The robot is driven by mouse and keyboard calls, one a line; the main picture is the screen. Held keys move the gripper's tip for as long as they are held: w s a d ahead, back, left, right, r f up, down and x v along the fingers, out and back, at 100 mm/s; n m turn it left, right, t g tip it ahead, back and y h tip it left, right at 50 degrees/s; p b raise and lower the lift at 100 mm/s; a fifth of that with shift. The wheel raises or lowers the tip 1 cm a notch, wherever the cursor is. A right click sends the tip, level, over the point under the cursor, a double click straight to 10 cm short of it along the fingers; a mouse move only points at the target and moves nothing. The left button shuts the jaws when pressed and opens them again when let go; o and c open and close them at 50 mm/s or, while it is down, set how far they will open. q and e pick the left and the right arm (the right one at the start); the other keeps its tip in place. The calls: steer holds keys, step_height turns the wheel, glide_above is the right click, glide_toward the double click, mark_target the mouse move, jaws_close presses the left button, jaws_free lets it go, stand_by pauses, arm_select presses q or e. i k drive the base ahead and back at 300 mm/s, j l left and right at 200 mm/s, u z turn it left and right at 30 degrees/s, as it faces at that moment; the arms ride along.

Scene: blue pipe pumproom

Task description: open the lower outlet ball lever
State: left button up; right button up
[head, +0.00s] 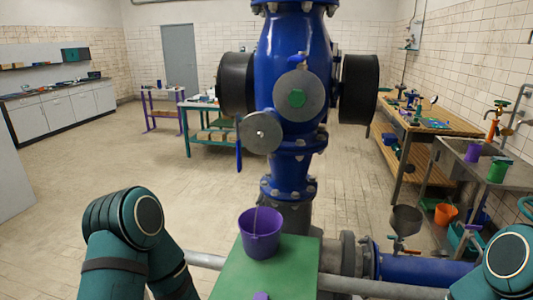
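A large blue valve body (290,65) stands upright at the centre, with black round flanges on both sides. A grey disc (262,133) sits on its lower front left, with a narrow blue lever (239,150) hanging straight down beside it. Low on the right, a small fitting with a thin handle (400,241) sits near a horizontal blue pipe (425,270). I cannot tell which of these is the lower outlet ball lever. Both of my teal arms show at the bottom left and right, but neither gripper is in view.
A purple bucket (261,233) stands on a green surface (240,278) in front of the pipe. A grey horizontal pipe (380,287) crosses low at the front. A workbench (425,122) and sink (470,170) stand right. The floor at left is open.

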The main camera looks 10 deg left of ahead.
mark_target(238, 148)
steer(key=j+z, duration=0.25)
steer(key=j, duration=1.4)
steer(key=k+j+z, duration=0.1)
steer(key=j, duration=0.3)
steer(key=k+j+z, duration=0.1)
steer(key=j, duration=0.3)
steer(key=k+j+z, duration=0.1)
steer(key=j, duration=0.3)
